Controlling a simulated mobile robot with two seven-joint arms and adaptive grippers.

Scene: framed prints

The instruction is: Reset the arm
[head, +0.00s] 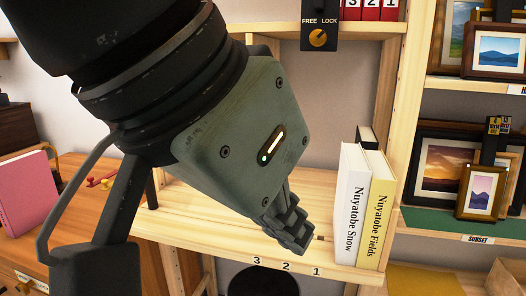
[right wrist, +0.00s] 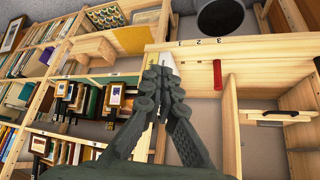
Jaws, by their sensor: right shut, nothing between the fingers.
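My right arm comes in from the upper left of the head view and covers much of it. My right gripper (head: 290,225) hangs over the wooden shelf board (head: 185,212), just left of two upright books. It is shut and empty. In the right wrist view its dark fingers (right wrist: 165,85) meet in the middle of the picture. The white book Nuyatobe Snow (head: 350,205) stands beside the cream book Nuyatobe Fields (head: 376,210). My left gripper is not in view.
A FREE/LOCK knob (head: 318,38) is above the shelf. Framed prints, including a small purple one (head: 481,190), stand on the right shelves. A pink book (head: 25,192) stands at left. A dark round bin (head: 262,280) is below the board.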

